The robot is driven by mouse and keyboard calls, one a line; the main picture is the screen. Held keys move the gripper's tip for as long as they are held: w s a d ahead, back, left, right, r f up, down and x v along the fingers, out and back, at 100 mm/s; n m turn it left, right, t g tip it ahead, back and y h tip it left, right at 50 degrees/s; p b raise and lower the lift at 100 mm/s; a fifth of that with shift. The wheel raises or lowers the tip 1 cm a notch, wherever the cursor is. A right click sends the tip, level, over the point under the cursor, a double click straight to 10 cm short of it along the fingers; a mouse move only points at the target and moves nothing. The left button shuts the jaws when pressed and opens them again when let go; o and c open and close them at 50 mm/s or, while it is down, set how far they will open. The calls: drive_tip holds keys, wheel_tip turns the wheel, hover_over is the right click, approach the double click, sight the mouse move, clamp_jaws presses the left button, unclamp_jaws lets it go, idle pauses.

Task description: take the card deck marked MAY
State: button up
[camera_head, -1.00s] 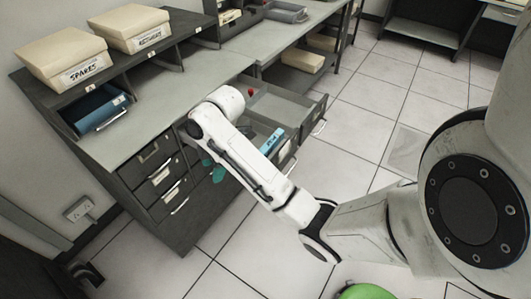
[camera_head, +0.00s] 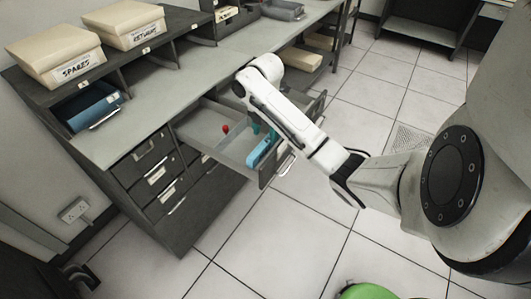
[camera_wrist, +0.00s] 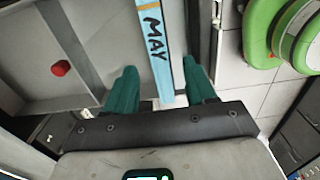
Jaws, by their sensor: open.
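The card deck marked MAY is a narrow blue block with a dark-lettered, orange-edged face. In the wrist view the deck (camera_wrist: 155,42) stretches from the top edge down between my fingers. In the head view the deck (camera_head: 261,152) lies in the open drawer (camera_head: 203,126), near its front panel. My gripper (camera_wrist: 161,88) has two teal fingers standing apart, one on each side of the deck's lower end, with visible gaps. It also shows partly behind my arm in the head view (camera_head: 264,131), over the drawer. I cannot tell its height above the deck.
A small red object (camera_head: 226,129) sits in the drawer, left of the deck; it also shows in the wrist view (camera_wrist: 61,68). Drawer walls and a divider surround the deck. The grey cabinet top (camera_head: 166,88) is mostly clear. Cream boxes (camera_head: 124,22) stand at the back left.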

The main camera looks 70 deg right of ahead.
sight(265, 141)
drive_tip(key=shift+d+f+p, duration=0.15)
drive_tip(key=shift+f+p, duration=0.3)
drive_tip(key=shift+f, duration=2.3)
drive_tip(key=shift+c, duration=0.2)
drive_tip(key=shift+r, duration=0.1)
clamp_jaws()
